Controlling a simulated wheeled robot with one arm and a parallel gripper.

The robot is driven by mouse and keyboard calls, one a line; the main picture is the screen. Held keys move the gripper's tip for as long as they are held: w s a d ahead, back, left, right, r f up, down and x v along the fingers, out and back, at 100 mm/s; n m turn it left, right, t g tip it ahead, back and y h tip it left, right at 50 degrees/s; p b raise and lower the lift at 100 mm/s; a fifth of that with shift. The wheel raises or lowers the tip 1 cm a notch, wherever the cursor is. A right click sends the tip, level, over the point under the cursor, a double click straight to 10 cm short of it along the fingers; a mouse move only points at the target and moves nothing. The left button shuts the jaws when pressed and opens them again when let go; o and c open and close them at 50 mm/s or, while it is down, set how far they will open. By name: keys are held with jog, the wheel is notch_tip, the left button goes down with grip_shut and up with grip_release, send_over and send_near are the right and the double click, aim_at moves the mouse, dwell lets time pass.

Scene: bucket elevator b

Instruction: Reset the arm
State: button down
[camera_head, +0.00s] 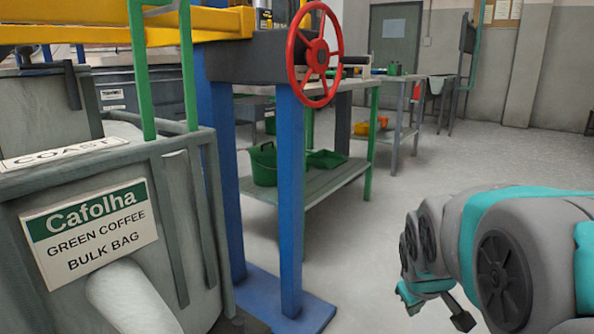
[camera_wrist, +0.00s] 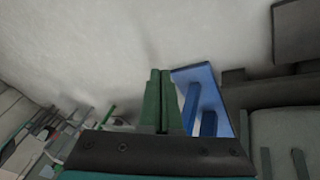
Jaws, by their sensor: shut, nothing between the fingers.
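My arm (camera_head: 500,250), grey with teal bands, is folded at the lower right of the head view. In the wrist view my gripper (camera_wrist: 158,75) shows two green fingers side by side, pressed together with nothing between them. They point out over pale grey floor. In the head view the fingers cannot be made out clearly. My gripper appears clear of everything around it.
A bulk bag in a grey frame, with a Cafolha label (camera_head: 90,235), stands at the left. Beside it are a blue-legged machine (camera_head: 291,200) and a red handwheel (camera_head: 315,52). A bench shelf (camera_head: 325,188) holds green bins. Floor (camera_head: 390,220) between is free.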

jog(key=s+a+f+m+g+y, duration=0.1)
jog(key=s+a+f+m+g, duration=0.2)
jog(key=s, duration=1)
jog(key=s+a+f+m+g+y, duration=0.1)
jog(key=s+a+f+g, duration=0.3)
jog(key=s, duration=0.9)
notch_tip(320, 180, up, 14)
jog(key=p, duration=1.3)
jog(key=shift+a, duration=0.35)
jog(key=shift+f, duration=0.15)
